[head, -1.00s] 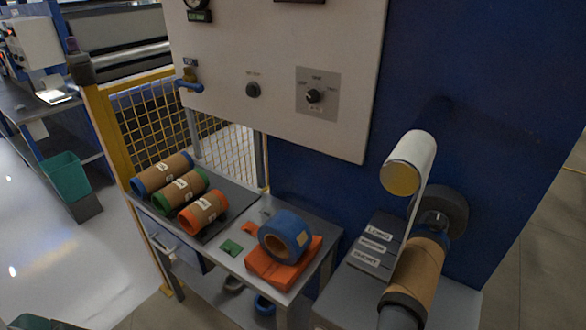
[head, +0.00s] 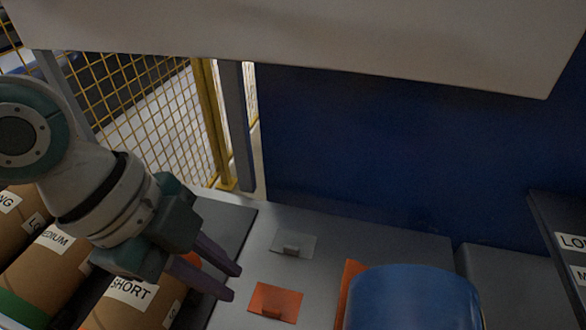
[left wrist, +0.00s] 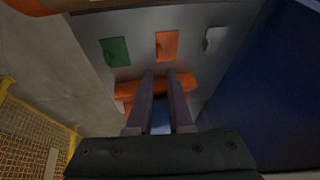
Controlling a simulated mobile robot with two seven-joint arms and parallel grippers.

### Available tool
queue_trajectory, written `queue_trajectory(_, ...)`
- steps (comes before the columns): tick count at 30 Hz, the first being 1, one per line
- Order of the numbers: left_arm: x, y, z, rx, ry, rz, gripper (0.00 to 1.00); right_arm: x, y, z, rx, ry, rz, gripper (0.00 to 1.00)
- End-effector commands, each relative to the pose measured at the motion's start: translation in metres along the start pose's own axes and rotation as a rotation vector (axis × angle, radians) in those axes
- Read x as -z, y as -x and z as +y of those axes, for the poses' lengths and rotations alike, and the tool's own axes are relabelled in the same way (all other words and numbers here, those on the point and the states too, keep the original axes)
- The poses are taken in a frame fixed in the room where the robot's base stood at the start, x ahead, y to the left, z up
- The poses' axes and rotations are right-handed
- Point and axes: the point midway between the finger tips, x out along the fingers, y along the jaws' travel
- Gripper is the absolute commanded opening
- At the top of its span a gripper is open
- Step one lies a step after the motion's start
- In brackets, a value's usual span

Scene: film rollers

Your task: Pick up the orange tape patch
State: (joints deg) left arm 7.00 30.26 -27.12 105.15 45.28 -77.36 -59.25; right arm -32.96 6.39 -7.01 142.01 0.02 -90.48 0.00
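The orange tape patch (head: 275,301) lies flat on the grey table top, with a small raised tab on it. It also shows in the left wrist view (left wrist: 167,45), between a green patch (left wrist: 115,51) and a pale grey patch (left wrist: 215,39). My left gripper (head: 234,282) is just left of the orange patch in the head view, above the table and apart from it. Its two fingers are spread with nothing between them; in the left wrist view (left wrist: 160,73) a gap shows between them. My right gripper is in neither view.
The grey patch (head: 293,245) lies behind. Cardboard rollers labelled MEDIUM (head: 50,262) and SHORT (head: 130,300) lie at left. A blue wall panel (head: 350,150) rises behind.

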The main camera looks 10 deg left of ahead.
Motion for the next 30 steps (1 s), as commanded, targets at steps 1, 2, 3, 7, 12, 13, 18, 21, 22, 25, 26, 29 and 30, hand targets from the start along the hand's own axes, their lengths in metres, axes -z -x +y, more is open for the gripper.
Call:
queue_trajectory(1, -0.001, -0.008, 0.000, -0.002, -0.002, 0.003, 0.19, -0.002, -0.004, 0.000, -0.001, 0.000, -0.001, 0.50)
queue_trajectory(2, 0.000, -0.011, 0.000, -0.002, -0.003, 0.004, 0.19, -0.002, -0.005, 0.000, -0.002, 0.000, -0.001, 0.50)
queue_trajectory(3, 0.000, -0.018, 0.001, -0.004, -0.001, 0.005, 0.19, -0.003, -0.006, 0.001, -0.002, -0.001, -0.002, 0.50)
queue_trajectory(7, 0.000, -0.037, 0.000, -0.002, -0.001, 0.004, 0.19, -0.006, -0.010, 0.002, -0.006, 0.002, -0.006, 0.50)
queue_trajectory(12, -0.001, -0.051, 0.000, -0.001, -0.002, 0.002, 0.19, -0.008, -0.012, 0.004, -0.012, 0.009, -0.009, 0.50)
queue_trajectory(13, -0.002, -0.054, 0.000, -0.002, -0.001, 0.002, 0.19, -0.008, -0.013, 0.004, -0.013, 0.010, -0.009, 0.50)
queue_trajectory(18, -0.007, -0.082, -0.001, -0.003, 0.000, 0.002, 0.19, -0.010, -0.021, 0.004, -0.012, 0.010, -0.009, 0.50)
queue_trajectory(21, -0.007, -0.094, -0.002, -0.001, -0.001, 0.001, 0.19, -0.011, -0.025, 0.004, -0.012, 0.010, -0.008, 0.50)
queue_trajectory(22, -0.007, -0.096, -0.002, 0.000, -0.002, 0.001, 0.19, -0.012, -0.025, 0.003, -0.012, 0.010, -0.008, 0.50)
queue_trajectory(25, -0.006, -0.099, -0.002, 0.000, -0.002, 0.001, 0.19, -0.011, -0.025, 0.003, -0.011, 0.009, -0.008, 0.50)
queue_trajectory(26, -0.006, -0.099, -0.002, 0.001, -0.002, 0.000, 0.19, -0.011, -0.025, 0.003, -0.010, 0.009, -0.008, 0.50)
queue_trajectory(29, -0.006, -0.098, -0.002, 0.001, -0.003, 0.000, 0.19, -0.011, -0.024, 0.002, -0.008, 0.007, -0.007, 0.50)
queue_trajectory(30, -0.006, -0.098, -0.002, 0.001, -0.003, 0.000, 0.19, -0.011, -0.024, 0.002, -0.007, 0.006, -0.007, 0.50)
